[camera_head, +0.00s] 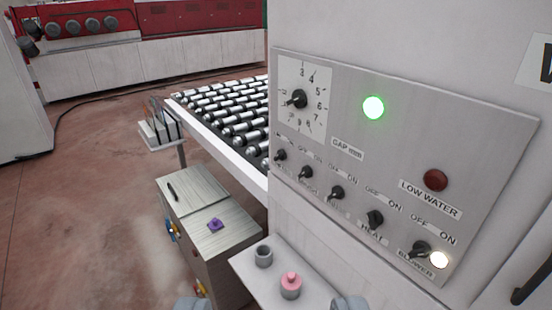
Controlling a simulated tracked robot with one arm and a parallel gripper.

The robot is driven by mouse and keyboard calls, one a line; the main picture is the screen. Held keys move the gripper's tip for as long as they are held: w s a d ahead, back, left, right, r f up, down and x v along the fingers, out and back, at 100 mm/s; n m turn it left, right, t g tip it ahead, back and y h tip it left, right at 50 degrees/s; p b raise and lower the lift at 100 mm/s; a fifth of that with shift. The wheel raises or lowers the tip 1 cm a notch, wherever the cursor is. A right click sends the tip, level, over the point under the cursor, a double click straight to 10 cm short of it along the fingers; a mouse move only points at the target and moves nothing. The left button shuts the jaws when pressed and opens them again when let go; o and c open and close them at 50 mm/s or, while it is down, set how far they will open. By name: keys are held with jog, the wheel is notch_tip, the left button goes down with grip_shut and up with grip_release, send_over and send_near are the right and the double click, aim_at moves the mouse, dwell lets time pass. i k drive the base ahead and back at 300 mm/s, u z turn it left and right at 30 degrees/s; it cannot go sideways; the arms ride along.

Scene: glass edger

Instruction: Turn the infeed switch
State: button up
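A grey control panel (400,130) on a white machine carries a slanting row of black rotary switches with OFF and ON marks. The two nearest are the HEAT switch (375,218) and the BLOWER switch (421,248). Farther left are three more switches: a first (281,155), a second (306,172) and a third (337,192). Their name labels are too small or covered to read, so I cannot tell which is the infeed switch. My gripper (271,304) shows only two grey fingertips, wide apart at the bottom edge. It is open, empty and apart from the panel.
A GAP mm dial (298,98), a lit green lamp (373,107), a dark red LOW WATER lamp (436,180) and a lit white lamp (439,260) are on the panel. A shelf (262,284) with a pink-topped pot (290,284) juts out below. A roller conveyor (225,110) lies behind.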

aim_at(281, 155)
jog(key=z, duration=0.05)
jog(key=i, duration=1)
jog(key=u, duration=0.1)
